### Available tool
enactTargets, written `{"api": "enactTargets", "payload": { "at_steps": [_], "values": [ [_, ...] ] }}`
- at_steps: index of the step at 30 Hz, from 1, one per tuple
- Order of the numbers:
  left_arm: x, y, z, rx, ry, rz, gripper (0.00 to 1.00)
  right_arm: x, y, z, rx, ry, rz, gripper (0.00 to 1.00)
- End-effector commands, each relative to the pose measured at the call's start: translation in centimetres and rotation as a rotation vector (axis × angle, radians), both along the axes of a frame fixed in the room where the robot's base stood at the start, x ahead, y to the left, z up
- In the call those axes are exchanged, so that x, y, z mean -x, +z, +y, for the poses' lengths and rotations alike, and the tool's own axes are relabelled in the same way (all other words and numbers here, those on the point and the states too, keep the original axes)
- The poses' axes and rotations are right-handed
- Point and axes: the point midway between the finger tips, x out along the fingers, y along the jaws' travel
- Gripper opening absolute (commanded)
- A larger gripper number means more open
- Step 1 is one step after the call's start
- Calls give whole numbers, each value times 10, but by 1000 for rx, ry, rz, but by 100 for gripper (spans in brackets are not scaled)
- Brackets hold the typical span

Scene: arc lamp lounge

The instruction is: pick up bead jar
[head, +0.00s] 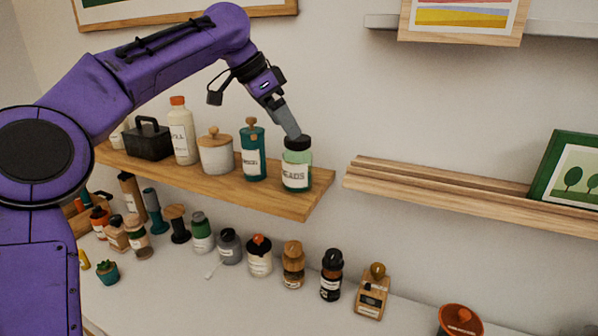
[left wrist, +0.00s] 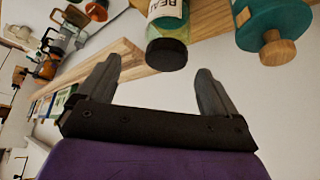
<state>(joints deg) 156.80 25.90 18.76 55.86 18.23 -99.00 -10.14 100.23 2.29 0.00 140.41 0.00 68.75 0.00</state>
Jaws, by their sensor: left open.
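The bead jar (head: 296,168) is a green glass jar with a black lid and a white label reading "BEADS". It stands upright at the right end of the wooden shelf (head: 318,186). In the left wrist view the jar (left wrist: 168,30) appears with its black lid towards my fingers. My left gripper (head: 292,134) is just above and behind the lid in the head view. In the left wrist view my left gripper (left wrist: 157,85) is open, its fingers apart, with the lid a little beyond and between them; nothing is held. My right gripper is not in view.
A teal bottle (head: 252,150) with a wooden knob stands close left of the jar, then a white canister (head: 216,153), a white bottle (head: 182,132) and a black caddy (head: 149,139). Several jars stand on the white counter (head: 230,305) below. A wooden ledge (head: 430,186) lies right, past a gap.

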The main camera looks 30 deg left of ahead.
Motion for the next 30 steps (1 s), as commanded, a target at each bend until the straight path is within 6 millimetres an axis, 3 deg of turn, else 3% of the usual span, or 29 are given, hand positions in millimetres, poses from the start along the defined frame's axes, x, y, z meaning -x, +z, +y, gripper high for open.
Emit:
{"api": "enactTargets", "payload": {
  "at_steps": [10, 19, 27, 30],
  "values": [
    [-29, -47, -16, 0, -3, 5, 93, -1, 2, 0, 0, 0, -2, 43],
    [-32, -53, -20, 0, -4, 1, 93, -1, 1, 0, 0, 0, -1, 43],
    [-32, -54, -20, -1, -5, 4, 5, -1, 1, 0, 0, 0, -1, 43],
    [-32, -54, -20, -1, -5, 4, 0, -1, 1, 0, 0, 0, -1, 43]
  ]
}}
